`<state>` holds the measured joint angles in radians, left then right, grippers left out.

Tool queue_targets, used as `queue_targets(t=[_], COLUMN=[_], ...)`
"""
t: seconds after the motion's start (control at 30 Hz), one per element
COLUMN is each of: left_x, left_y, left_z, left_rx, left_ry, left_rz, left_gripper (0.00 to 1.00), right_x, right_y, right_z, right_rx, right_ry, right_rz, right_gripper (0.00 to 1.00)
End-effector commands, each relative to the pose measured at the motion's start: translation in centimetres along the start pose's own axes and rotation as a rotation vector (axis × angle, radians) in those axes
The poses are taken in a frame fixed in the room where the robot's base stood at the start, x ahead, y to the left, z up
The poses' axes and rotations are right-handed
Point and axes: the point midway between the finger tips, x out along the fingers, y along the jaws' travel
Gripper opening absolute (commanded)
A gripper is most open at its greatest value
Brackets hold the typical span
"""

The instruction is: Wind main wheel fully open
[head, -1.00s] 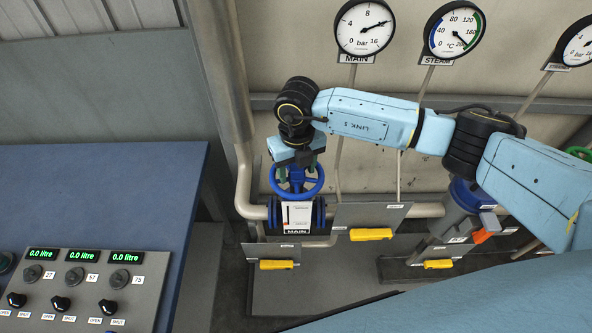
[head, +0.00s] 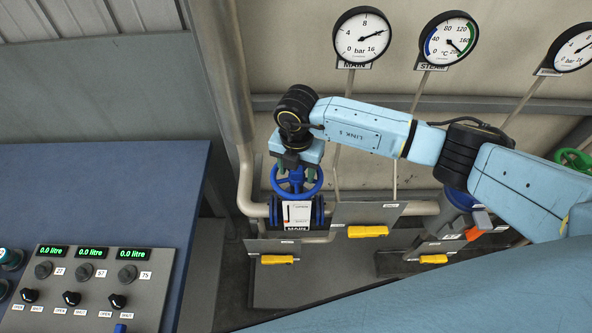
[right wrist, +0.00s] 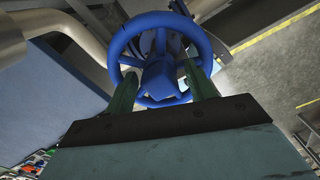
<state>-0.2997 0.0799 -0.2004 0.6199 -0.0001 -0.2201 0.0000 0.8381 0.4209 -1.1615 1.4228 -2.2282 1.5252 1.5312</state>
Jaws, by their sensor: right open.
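The blue main wheel (head: 313,191) sits on the valve above the white MAIN plate (head: 298,214) in the head view. It also fills the upper middle of the right wrist view (right wrist: 118,45), with its spokes and square hub. My right gripper (head: 298,176) is right at the wheel, reaching down from above. In the right wrist view its two green fingers (right wrist: 161,82) are spread apart, one on each side of the hub and overlapping the rim. I cannot tell whether they touch the wheel. The MAIN gauge (head: 361,37) is above. My left gripper is not in view.
The pipe (head: 246,170) rises close left of the wheel. Yellow handles (head: 367,231) stick out below right. A green wheel (head: 574,160) is at the far right. A control panel (head: 92,285) with knobs and displays stands at lower left on the blue surface.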

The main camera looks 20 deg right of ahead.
Motion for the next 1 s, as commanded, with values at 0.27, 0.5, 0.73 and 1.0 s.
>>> queue_targets(t=[0.27,0.5,0.73,1.0], left_x=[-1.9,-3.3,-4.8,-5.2], left_y=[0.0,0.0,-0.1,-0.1], left_z=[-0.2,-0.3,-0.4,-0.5], left_rx=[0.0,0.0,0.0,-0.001], left_ry=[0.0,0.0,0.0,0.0], left_rz=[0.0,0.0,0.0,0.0], left_gripper=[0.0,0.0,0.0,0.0], right_x=[-0.2,-0.2,-0.2,0.1], right_y=[0.0,0.0,0.0,0.0], right_z=[-0.1,-0.1,-0.1,-0.1], right_rx=[0.274,0.512,0.744,1.006], right_ry=[0.002,0.002,0.002,0.001], right_rz=[-0.001,-0.001,-0.001,0.0], right_gripper=[0.55,0.55,0.55,0.55])
